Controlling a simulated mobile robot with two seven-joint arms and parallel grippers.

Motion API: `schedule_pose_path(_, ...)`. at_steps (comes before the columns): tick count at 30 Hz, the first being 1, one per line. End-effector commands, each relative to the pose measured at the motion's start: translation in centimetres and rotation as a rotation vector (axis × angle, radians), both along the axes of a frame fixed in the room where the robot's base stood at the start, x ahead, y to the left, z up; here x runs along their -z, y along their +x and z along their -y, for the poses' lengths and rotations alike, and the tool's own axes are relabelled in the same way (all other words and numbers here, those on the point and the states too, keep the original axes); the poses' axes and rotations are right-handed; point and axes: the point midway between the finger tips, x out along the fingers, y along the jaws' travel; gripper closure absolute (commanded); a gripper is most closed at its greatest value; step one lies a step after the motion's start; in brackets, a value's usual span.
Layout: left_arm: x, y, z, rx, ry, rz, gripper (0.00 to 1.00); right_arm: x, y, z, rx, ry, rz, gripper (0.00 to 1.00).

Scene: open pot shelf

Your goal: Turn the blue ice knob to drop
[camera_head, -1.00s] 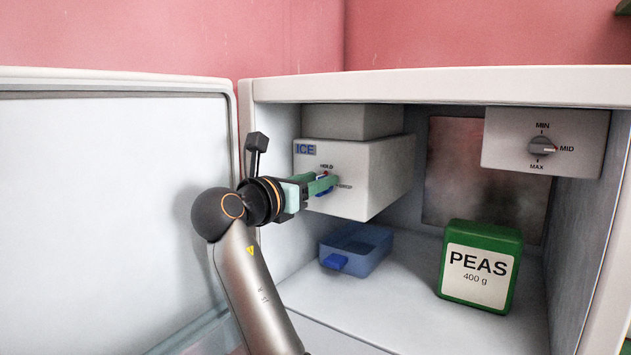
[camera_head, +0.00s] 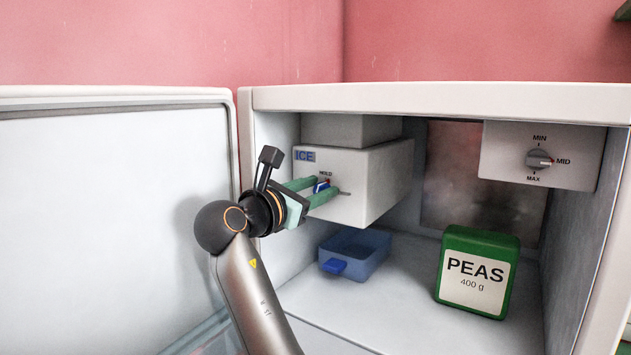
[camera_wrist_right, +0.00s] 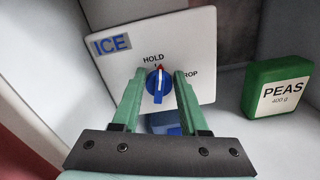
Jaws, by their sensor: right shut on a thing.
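The blue ice knob (camera_head: 321,187) is on the front of the white ICE box (camera_head: 372,185) in the upper left of the freezer. In the right wrist view the blue knob (camera_wrist_right: 158,85) has its red-tipped end up, by the HOLD mark. The DROP mark lies to its right, its first letter hidden by a finger. My right gripper (camera_head: 325,186) has its green fingers on either side of the knob and is shut on it; the fingers also show in the wrist view (camera_wrist_right: 159,76). My left gripper is not in view.
A blue tray (camera_head: 372,260) sits on the freezer floor below the ICE box. A green PEAS pack (camera_head: 482,238) stands to the right. A grey dial (camera_head: 539,159) at upper right points to MID. The open door (camera_head: 110,215) is on the left.

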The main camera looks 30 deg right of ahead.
Motion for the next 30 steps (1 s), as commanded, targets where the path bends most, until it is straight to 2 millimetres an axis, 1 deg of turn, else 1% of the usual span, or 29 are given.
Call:
schedule_pose_path(1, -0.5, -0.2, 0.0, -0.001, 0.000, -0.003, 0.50, -0.1, 0.0, 0.0, -0.001, 0.020, 0.036, 1.00)
schedule_pose_path(3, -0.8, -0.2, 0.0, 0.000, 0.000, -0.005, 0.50, -0.1, -0.1, 0.0, -0.001, 0.046, 0.098, 1.00)
schedule_pose_path(15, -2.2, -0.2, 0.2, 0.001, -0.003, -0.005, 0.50, 0.4, -0.5, 0.1, -0.001, 0.192, 0.451, 1.00)
schedule_pose_path(22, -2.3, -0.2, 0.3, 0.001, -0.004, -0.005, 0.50, 0.8, -0.7, 0.3, 0.001, 0.275, 0.651, 1.00)
schedule_pose_path(30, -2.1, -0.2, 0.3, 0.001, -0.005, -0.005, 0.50, 1.1, -0.8, 0.3, 0.001, 0.370, 0.881, 1.00)
